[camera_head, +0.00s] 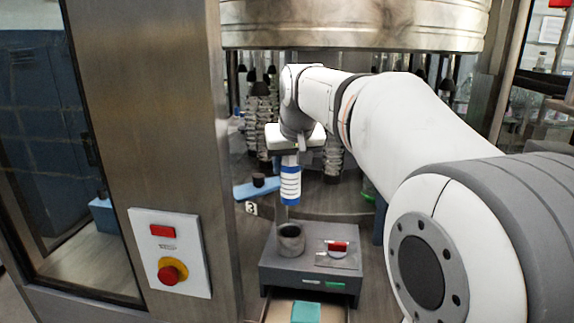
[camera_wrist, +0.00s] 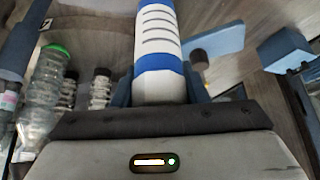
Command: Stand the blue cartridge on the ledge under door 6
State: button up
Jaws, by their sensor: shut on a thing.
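The blue cartridge (camera_head: 290,184), a white cylinder with blue bands, hangs upright below my gripper (camera_head: 289,158) in the head view. It also shows in the wrist view (camera_wrist: 158,40), between the two fingers of my gripper (camera_wrist: 160,88). The gripper is shut on it. In the head view the cartridge's lower end appears above the round grey cup (camera_head: 290,240) on a dark grey box, apart from it. Door 6 and its ledge cannot be made out; the only readable number plate is a 3 (camera_head: 251,208).
The dark grey box (camera_head: 280,267) also carries a red switch (camera_head: 338,246). A teal block (camera_head: 305,312) lies in a tray below it. A light-blue plate (camera_head: 257,188) with a dark knob is behind. A red-and-yellow stop button (camera_head: 170,273) is on the left pillar.

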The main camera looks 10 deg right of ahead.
jog(key=shift+r+p, duration=1.3)
jog(key=shift+r, duration=0.5)
jog(key=shift+f+b, duration=0.65)
jog(key=shift+b, duration=0.05)
jog(key=shift+r, duration=0.1)
